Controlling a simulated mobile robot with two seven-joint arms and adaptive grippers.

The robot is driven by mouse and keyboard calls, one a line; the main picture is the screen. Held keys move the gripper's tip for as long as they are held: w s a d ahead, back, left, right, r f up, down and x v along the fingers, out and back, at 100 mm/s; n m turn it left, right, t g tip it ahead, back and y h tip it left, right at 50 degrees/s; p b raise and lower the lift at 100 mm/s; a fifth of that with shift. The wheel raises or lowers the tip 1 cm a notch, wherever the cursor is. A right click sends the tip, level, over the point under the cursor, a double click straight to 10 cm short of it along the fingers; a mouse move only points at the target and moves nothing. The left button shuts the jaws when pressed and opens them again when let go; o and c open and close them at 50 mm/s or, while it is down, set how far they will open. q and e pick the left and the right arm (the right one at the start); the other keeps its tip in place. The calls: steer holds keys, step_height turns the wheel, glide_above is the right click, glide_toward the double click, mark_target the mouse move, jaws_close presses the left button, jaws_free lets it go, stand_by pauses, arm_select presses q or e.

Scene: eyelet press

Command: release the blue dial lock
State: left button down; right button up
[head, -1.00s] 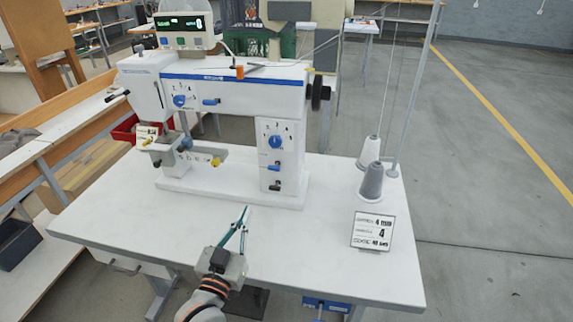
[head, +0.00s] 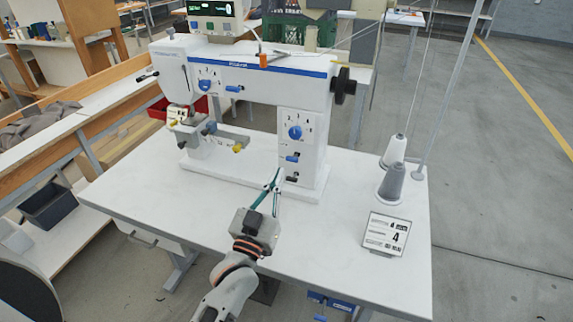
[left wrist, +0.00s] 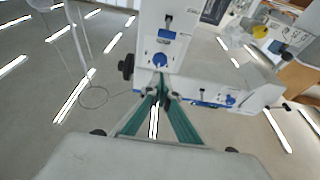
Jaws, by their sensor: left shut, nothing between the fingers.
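The white sewing-type press (head: 250,75) stands on the white table. Its column carries a blue dial (head: 295,132) with a scale, a blue lever (head: 292,158) below it and a small black lever (head: 292,178) lower down. The head carries another blue dial (head: 204,84) with a blue lever (head: 233,88) beside it. My left gripper (head: 277,174) is shut and empty, its green fingers in front of the column's lower part. In the left wrist view, the machine shows upside down; the fingertips (left wrist: 161,88) appear near the column dial (left wrist: 161,60). I see no contact.
A sign card (head: 386,233) stands near the right front. A yellow knob (head: 238,148) sticks out left of the column. The table front (head: 185,220) is clear.

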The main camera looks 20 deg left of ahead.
arm_select(q)
step_height(320, 180, up, 3)
steer(key=p, duration=0.1)
glide_above(291, 161)
steer(key=s, duration=0.1)
steer(key=shift+s+f, duration=0.15)
steer(key=shift+f, duration=0.9)
steer(key=shift+s+f, duration=0.15)
steer(key=shift+f, duration=0.9)
steer(key=f+b, duration=0.1)
steer(key=b, duration=0.1)
steer(key=f+t+b, duration=0.1)
steer(key=b, duration=0.2)
steer(key=shift+s+f+t, duration=0.2)
steer(key=shift+s+t, duration=0.1)
steer(key=shift+f, duration=0.35)
